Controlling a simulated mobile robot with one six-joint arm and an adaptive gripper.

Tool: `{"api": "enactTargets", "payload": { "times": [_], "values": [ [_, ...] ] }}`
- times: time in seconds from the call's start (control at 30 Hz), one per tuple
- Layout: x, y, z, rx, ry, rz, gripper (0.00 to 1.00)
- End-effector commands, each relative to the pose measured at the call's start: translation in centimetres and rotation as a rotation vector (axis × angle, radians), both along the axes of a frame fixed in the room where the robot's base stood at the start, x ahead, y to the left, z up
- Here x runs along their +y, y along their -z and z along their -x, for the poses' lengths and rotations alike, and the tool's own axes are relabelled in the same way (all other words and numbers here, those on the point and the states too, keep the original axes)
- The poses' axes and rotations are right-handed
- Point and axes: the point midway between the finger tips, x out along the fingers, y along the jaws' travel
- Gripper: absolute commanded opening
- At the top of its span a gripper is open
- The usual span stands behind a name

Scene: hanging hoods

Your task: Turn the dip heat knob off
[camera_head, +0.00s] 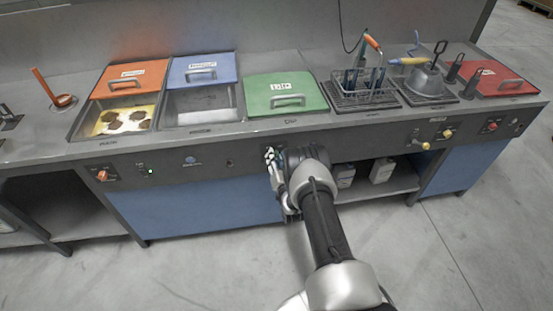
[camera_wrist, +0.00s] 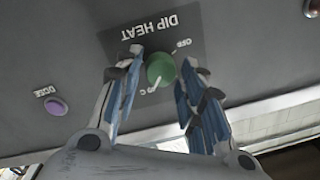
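The dip heat knob (camera_wrist: 160,69) is a green round knob on a dark label plate (camera_wrist: 190,30) reading "DIP HEAT", upside down in the wrist view. An "OFF" mark is at its upper right and another mark, partly hidden, at its lower left. My gripper (camera_wrist: 162,82) is open, with one blue-padded finger on each side of the knob. A gap shows between the knob and each finger. In the head view my gripper (camera_head: 274,160) is at the front panel below the green lid (camera_head: 287,92), and the knob is hidden there.
A purple button (camera_wrist: 56,106) sits on the panel to the left in the wrist view. In the head view an orange knob (camera_head: 102,175) is at the left and yellow knobs (camera_head: 426,146) are at the right. Open floor lies before the bench.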

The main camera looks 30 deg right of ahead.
Motion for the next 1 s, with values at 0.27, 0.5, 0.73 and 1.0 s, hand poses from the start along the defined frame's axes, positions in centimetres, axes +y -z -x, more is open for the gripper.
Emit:
{"api": "enactTargets", "payload": {
  "times": [0.27, 0.5, 0.73, 1.0],
  "values": [
    [0.0, 0.04, 0.03, 0.0, 0.0, 0.0, 0.15],
    [0.0, 0.05, 0.04, 0.001, 0.0, 0.0, 0.03],
    [0.01, 0.04, 0.05, 0.009, 0.0, 0.031, 0.03],
    [0.07, 0.02, 0.06, 0.052, 0.0, 0.176, 0.03]
  ]
}}
